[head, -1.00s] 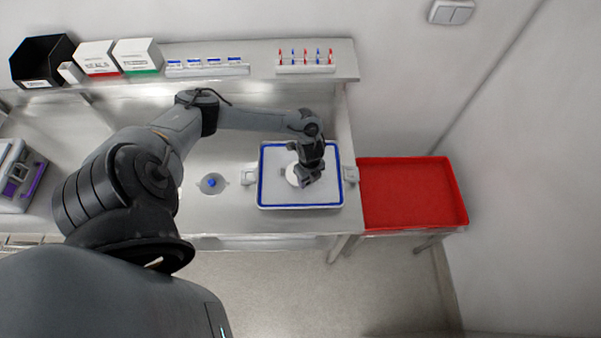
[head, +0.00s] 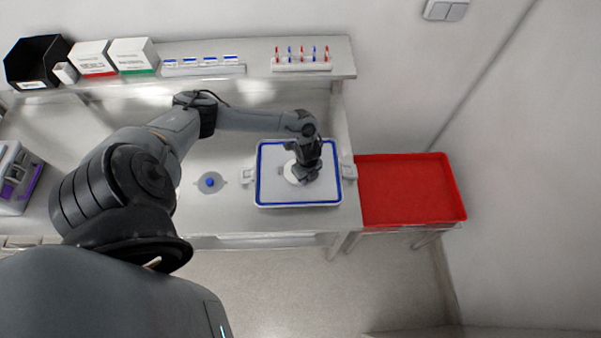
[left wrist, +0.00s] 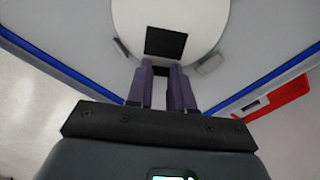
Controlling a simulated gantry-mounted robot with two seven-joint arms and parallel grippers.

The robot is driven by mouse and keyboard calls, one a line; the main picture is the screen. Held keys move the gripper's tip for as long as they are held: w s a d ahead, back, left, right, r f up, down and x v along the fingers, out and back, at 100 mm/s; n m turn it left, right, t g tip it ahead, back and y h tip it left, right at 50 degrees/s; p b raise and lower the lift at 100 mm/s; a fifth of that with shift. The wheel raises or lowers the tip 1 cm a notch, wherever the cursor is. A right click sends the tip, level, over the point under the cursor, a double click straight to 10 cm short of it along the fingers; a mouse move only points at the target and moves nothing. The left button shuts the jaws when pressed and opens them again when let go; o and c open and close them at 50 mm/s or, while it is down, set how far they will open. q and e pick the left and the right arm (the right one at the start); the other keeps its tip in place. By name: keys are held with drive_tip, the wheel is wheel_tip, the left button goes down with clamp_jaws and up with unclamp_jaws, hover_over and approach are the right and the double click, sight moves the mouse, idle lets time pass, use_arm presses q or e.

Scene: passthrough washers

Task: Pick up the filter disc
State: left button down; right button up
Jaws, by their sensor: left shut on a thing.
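The filter disc (head: 291,172) is a white round disc over the grey tray with a blue rim (head: 272,204). In the left wrist view the disc (left wrist: 205,22) fills the top middle and has a dark square (left wrist: 166,43) at its near part. My left gripper (head: 305,174) is over the tray at the disc's right side. In the left wrist view its two purple fingers (left wrist: 162,66) are close together at the disc's near edge, shut on the disc. The fingertips partly hide the grip. My right gripper is not in view.
A red bin (head: 410,190) stands right of the tray. A round fitting with a blue centre (head: 210,182) lies to the left. A shelf at the back holds boxes (head: 133,55) and a rack of red and blue pieces (head: 301,64).

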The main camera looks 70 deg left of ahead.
use_arm(q)
drive_tip(key=shift+r, duration=0.1)
drive_tip(key=shift+r, duration=0.5)
wheel_tip(320, 180, up, 2)
drive_tip(key=shift+r, duration=0.25)
drive_tip(key=s+d+r, duration=0.3)
drive_tip(key=d+r, duration=0.4)
drive_tip(key=d, duration=0.4)
drive_tip(key=shift+s+r+p, duration=0.15)
drive_tip(key=shift+s+p, duration=0.05)
drive_tip(key=shift+p, duration=0.2)
drive_tip(key=shift+d, duration=0.1)
